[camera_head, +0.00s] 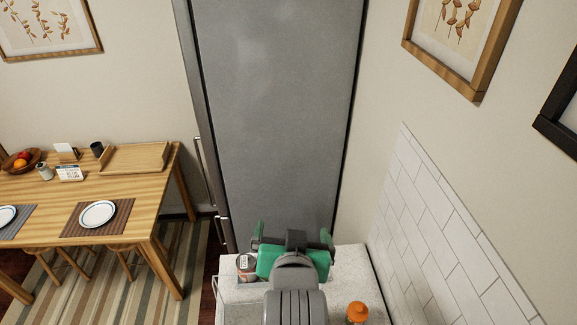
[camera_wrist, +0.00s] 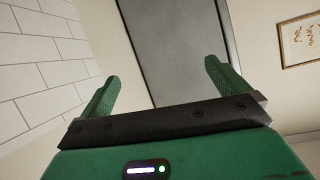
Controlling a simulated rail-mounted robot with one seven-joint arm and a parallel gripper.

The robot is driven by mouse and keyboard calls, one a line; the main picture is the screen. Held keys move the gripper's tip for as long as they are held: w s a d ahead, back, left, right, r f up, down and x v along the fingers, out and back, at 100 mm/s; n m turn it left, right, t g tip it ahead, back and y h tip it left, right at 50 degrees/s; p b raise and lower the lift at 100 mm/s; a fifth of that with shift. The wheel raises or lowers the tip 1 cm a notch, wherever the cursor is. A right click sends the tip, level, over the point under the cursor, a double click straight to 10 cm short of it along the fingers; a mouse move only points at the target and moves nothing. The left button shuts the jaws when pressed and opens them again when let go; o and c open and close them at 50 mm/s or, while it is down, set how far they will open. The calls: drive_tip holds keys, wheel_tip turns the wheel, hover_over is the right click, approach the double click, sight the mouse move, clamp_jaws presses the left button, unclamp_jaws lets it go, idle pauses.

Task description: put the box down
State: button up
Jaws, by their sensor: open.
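My gripper (camera_head: 292,231) is over the pale speckled counter (camera_head: 345,263), in front of the tall grey fridge (camera_head: 270,110). Its two green fingers stand wide apart. In the wrist view my gripper (camera_wrist: 162,72) is open, and only the grey fridge front (camera_wrist: 175,45) and wall show between the fingers. I cannot make out a box in or at the gripper in either view. My gripper and arm hide the middle of the counter.
An orange-topped item (camera_head: 357,312) stands at front right. White tiles (camera_head: 425,225) line the right wall. A wooden dining table (camera_head: 150,205) with plates and a tray stands at left.

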drive_tip(key=s+r+t, duration=0.4)
drive_tip(key=s+r, duration=0.1)
drive_tip(key=r, duration=0.6)
drive_tip(key=s+r+n+t, duration=0.1)
drive_tip(key=s+r+t, duration=0.3)
drive_tip(key=r, duration=0.7)
drive_tip(key=s+r+t, duration=0.4)
drive_tip(key=s+r, duration=0.3)
drive_tip(key=r, duration=0.4)
drive_tip(key=shift+a, duration=0.3)
drive_tip(key=shift+s, duration=0.1)
